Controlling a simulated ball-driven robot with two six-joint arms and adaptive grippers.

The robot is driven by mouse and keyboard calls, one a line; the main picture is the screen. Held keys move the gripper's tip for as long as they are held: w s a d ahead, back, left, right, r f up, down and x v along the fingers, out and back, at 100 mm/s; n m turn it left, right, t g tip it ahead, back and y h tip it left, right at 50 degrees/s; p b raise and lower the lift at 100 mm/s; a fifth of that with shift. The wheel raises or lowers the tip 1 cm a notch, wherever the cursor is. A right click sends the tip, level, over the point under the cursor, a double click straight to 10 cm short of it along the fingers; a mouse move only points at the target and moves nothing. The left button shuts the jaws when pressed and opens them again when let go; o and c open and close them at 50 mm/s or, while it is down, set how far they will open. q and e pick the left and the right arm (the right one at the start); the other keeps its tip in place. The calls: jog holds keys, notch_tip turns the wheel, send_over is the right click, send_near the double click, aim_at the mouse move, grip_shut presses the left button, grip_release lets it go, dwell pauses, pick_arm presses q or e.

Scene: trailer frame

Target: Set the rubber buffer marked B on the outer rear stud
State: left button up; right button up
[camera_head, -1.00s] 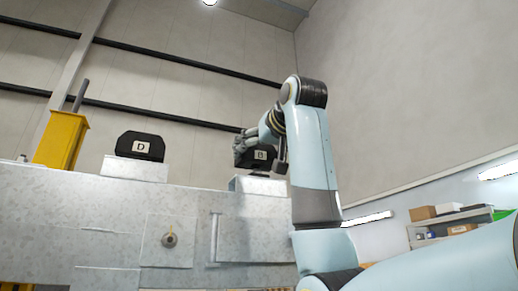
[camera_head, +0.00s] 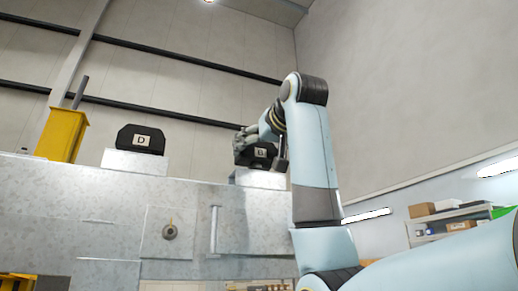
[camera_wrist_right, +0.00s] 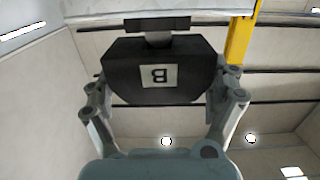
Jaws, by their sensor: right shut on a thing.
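The rubber buffer marked B (camera_head: 262,153) is a black block with a white label. My right gripper (camera_head: 247,146) is shut on it and holds it upright just over the right-hand pale block on the frame (camera_head: 262,179). In the right wrist view the buffer (camera_wrist_right: 157,85) shows upside down between the two fingers (camera_wrist_right: 165,100). A short grey neck and a dark plate (camera_wrist_right: 157,25) show at its edge, near the pale frame. I cannot tell whether it touches the block, and no stud shows clearly. My left gripper is not in view.
A black buffer marked D (camera_head: 141,140) sits on the left-hand block (camera_head: 133,162). A yellow post (camera_head: 62,135) stands at the far left. The galvanised frame wall (camera_head: 100,210) fills the lower left. Shelves with boxes (camera_head: 450,222) stand at the right.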

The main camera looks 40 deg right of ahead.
jog(key=shift+f+b, duration=0.65)
jog(key=shift+f, duration=0.3)
jog(key=o, duration=1.2)
jog(key=shift+o, duration=0.2)
jog(key=v, duration=0.7)
jog(key=shift+s, duration=0.25)
jog(key=shift+a, duration=0.1)
